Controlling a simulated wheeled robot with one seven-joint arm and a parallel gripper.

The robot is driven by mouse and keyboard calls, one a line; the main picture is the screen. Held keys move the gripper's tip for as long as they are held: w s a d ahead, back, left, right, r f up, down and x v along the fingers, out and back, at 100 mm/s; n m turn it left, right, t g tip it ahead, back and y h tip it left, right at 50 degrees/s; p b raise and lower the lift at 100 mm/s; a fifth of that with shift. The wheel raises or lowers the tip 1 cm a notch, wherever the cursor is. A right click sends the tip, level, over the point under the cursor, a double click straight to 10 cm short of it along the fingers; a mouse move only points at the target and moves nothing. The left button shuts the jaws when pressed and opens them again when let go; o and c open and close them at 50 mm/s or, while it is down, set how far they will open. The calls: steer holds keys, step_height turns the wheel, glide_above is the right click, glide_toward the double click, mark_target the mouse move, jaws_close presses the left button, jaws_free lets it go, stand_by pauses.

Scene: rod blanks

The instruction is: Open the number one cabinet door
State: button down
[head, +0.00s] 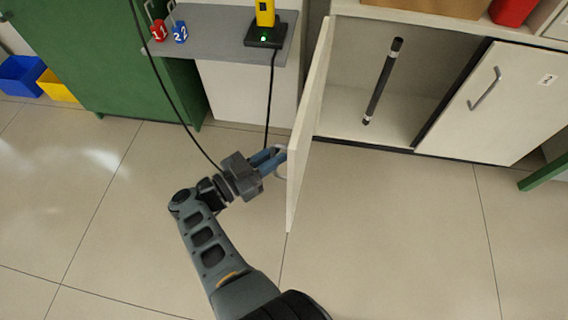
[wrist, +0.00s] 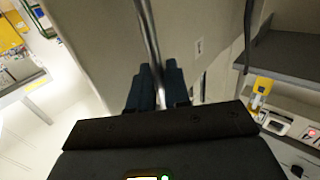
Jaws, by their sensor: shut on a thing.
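The number one cabinet door (head: 306,130) stands swung wide open, seen nearly edge-on in the head view. Its outer face (wrist: 103,40) fills the middle of the wrist view, with a small label plate on it. My gripper (head: 279,157) is at the left side of the door, shut on the door handle (head: 284,150). In the wrist view the handle is a metal bar (wrist: 148,35) running down between my fingers (wrist: 159,80). The grip itself is partly hidden. Inside the open cabinet (head: 345,75) a dark rod (head: 382,82) with pale bands leans upright.
The door marked 2 (head: 510,95) is closed, with a bar handle. The floor (head: 390,240) right of the door is clear.

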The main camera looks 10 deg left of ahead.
steer(key=shift+w+a+r, duration=0.15)
steer(key=shift+w, duration=0.2)
steer(key=c, duration=1.3)
jaws_free()
steer(key=shift+s, duration=0.1)
steer(key=shift+b+v, duration=0.65)
steer(key=shift+v, duration=3.2)
